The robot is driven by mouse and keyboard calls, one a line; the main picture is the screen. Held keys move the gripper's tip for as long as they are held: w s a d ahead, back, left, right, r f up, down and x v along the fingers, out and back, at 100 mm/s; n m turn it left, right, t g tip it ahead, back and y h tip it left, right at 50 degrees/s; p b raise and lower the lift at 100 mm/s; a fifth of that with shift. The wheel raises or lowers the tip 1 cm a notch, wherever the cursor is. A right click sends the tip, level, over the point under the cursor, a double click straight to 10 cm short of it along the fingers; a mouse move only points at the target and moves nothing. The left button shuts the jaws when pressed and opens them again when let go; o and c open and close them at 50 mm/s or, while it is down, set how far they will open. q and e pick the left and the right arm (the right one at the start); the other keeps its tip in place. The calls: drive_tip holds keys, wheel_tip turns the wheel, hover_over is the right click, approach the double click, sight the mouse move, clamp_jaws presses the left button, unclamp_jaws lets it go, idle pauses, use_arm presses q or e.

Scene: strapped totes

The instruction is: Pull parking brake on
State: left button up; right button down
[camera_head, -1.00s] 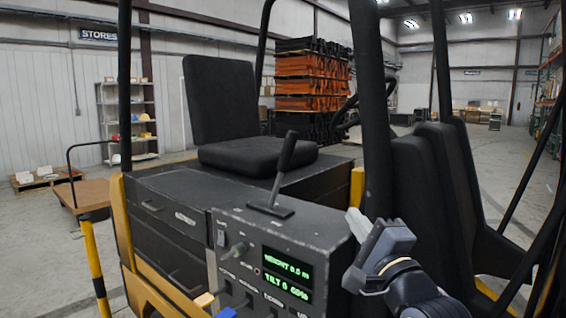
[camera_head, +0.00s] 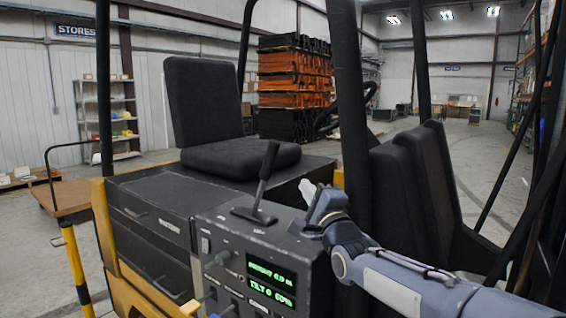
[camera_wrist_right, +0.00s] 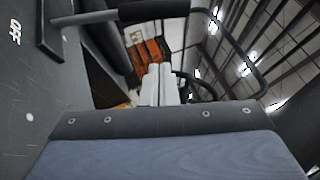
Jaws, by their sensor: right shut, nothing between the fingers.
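The parking brake lever (camera_head: 265,175) is a black handle on a flat base plate on top of the dark console (camera_head: 222,225). It stands up, leaning a little to the right. In the wrist view its dark grip (camera_wrist_right: 152,10) crosses the top, and a white OFF label (camera_wrist_right: 15,32) shows at the left. My right gripper (camera_head: 307,189) is just right of the lever, apart from it, near the console's right edge. Its pale fingers (camera_wrist_right: 160,84) are together with nothing between them. My left gripper is not in view.
A green display (camera_head: 270,283) and small knobs are on the console's front. A black seat (camera_head: 205,110) stands behind the lever. Space above the console is open.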

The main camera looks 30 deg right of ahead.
sight(269, 155)
drive_tip(key=w+a+r+p, duration=0.1)
drive_tip(key=w+r+p, duration=0.2)
drive_tip(key=w, duration=0.6)
drive_tip(key=shift+p, duration=0.35)
drive_tip(key=shift+a+r, duration=0.1)
drive_tip(key=shift+r, duration=0.05)
drive_tip(key=w+r+p, duration=0.1)
drive_tip(key=p, duration=0.1)
drive_tip(key=w+a+r+n+g+p, duration=0.1)
drive_tip(key=w, duration=0.1)
drive_tip(key=w+a+r+n+g+y+p, duration=0.1)
drive_tip(key=p, duration=0.1)
drive_tip(key=shift+w+p, duration=0.15)
drive_tip(key=shift+p, duration=0.2)
drive_tip(key=w+a+p, duration=0.1)
drive_tip(key=w+a, duration=0.2)
drive_tip(key=w, duration=0.4)
drive_tip(key=shift+w+p, duration=0.25)
drive_tip(key=shift+p, duration=0.15)
